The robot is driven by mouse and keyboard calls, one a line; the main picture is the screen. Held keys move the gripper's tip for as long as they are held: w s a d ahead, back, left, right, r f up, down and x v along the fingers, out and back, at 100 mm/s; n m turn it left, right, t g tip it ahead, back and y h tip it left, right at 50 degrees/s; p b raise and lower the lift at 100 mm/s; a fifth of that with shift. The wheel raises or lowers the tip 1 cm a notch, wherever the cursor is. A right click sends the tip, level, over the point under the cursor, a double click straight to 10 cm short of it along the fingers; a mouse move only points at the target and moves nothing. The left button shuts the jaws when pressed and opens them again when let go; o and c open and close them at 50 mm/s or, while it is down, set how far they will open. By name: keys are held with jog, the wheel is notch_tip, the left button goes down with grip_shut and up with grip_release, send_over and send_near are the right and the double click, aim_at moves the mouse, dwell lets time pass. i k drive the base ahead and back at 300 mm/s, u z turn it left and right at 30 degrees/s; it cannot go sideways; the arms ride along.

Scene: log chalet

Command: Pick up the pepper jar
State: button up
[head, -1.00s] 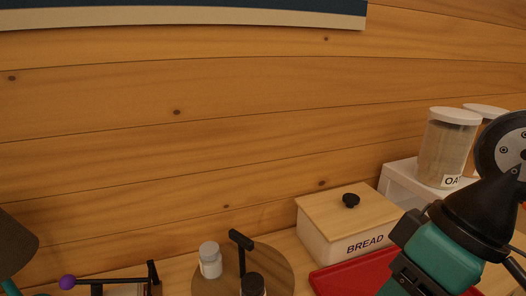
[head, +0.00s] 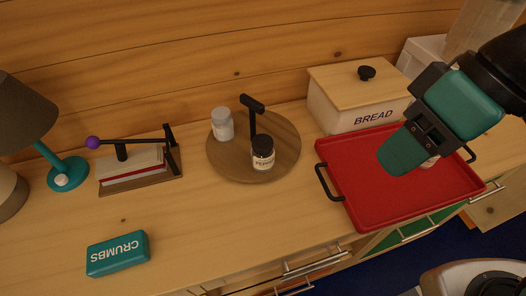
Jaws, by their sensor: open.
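The pepper jar (head: 263,154) has a black lid and a white label that reads as pepper. It stands upright at the front of a round wooden turntable (head: 228,165) with a black T-shaped handle (head: 250,115). A white-capped jar (head: 222,125) stands behind it to the left on the same turntable. My gripper (head: 408,158) is to the right of the pepper jar, over the red tray, apart from the jar. It is open; its fingers are seen mostly from behind, and the gap between them is hidden.
At left are a lever press (head: 135,170), a teal CRUMBS box (head: 117,254) and a lamp (head: 25,105). The counter front between CRUMBS box and tray is clear.

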aim_at(262, 151)
jog(key=u, duration=0.4)
jog(key=k, duration=0.5)
jog(key=u, duration=0.95)
jog(key=k, duration=0.8)
jog(key=u, duration=0.85)
jog(key=i, duration=0.85)
jog(key=z, duration=0.85)
jog(key=i, duration=0.75)
jog(key=z, duration=0.75)
